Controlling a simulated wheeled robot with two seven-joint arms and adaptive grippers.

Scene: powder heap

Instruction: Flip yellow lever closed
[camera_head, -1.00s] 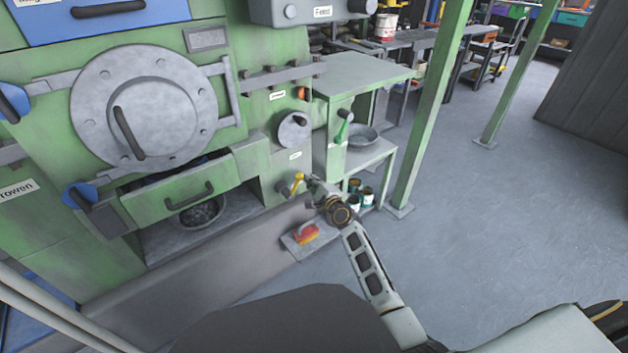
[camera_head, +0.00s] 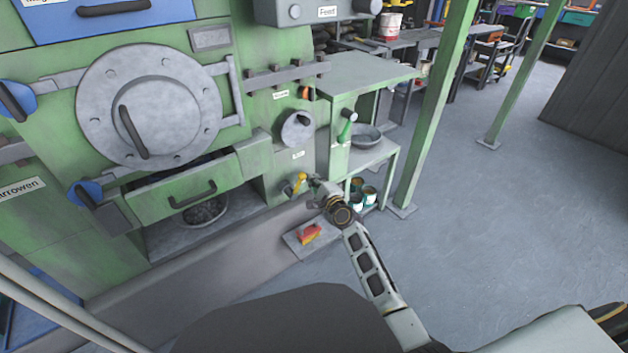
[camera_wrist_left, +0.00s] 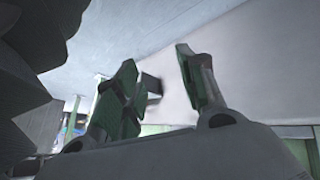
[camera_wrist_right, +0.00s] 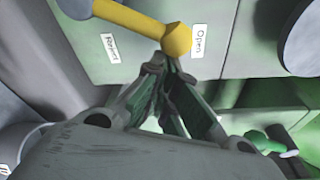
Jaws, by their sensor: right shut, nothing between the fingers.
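The yellow lever (camera_head: 299,183) is on the lower right front of the green machine. In the right wrist view its yellow arm (camera_wrist_right: 135,20) runs from the upper left to a hub beside a label reading "Open". My right gripper (camera_wrist_right: 163,64) is shut and empty, its fingertips just below the hub; I cannot tell whether they touch it. In the head view the right gripper (camera_head: 313,182) is just right of the lever. My left gripper (camera_wrist_left: 160,80) is open and empty in its wrist view, away from the lever.
A green-handled lever (camera_head: 346,124) sits on the cabinet to the right. A red brush (camera_head: 310,233) lies on a plate below the yellow lever. Cans (camera_head: 368,196) stand on the low shelf. A green post (camera_head: 432,110) rises right of them, with open floor beyond.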

